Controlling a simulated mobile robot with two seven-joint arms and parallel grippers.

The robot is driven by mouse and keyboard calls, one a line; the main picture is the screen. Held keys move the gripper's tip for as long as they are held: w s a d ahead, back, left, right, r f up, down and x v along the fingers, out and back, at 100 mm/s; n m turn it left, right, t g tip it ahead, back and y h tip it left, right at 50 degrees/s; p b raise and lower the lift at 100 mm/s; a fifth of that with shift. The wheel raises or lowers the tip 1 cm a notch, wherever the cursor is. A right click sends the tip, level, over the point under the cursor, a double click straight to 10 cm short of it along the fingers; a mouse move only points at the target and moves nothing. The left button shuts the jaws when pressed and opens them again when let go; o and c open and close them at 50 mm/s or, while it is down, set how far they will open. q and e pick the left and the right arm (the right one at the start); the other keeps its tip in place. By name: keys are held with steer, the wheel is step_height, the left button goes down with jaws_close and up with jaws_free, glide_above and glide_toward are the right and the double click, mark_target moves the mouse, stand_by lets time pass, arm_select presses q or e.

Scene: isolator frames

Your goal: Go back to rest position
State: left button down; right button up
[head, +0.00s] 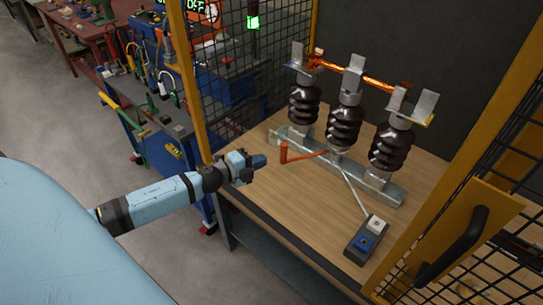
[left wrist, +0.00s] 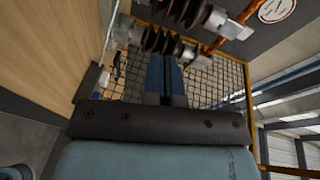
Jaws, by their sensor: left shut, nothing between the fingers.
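My left gripper (head: 260,161) is at the front left edge of the wooden bench (head: 262,196), beside the yellow frame post. Its dark blue fingers (left wrist: 164,75) are together in the left wrist view, with nothing between them. The isolator stands on the bench to the right, apart from the gripper. It has three dark ribbed insulators (head: 344,128) on a metal rail (head: 377,187), with a copper-coloured bar (head: 372,80) along the top. My right gripper is not in view.
A grey box with a blue and a white top part (head: 366,240) sits near the bench's front edge. Yellow posts (head: 187,80) and black mesh (head: 228,50) border the bench. A blue tool cart (head: 160,140) stands left. The front left of the bench top is clear.

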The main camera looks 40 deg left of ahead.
arm_select(q)
steer(key=v, duration=0.4)
steer(key=shift+s+d, duration=0.1)
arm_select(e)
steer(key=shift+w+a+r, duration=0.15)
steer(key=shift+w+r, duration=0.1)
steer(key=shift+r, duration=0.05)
arm_select(q)
steer(key=s+d+f+n+g+y+p, duration=0.1)
steer(key=s+d+n+g+p, duration=0.1)
steer(key=s+d+n+p, duration=0.3)
steer(key=s+d+f+n+g+p, duration=0.2)
steer(key=s+d+n+p, duration=0.2)
steer(key=s+d+n, duration=0.8)
steer(key=s+d, duration=0.1)
steer(key=d, duration=0.4)
steer(key=shift+d+f+g+y+p, duration=0.3)
steer(key=shift+d+f+y+p, duration=0.05)
steer(key=shift+y+p, duration=0.05)
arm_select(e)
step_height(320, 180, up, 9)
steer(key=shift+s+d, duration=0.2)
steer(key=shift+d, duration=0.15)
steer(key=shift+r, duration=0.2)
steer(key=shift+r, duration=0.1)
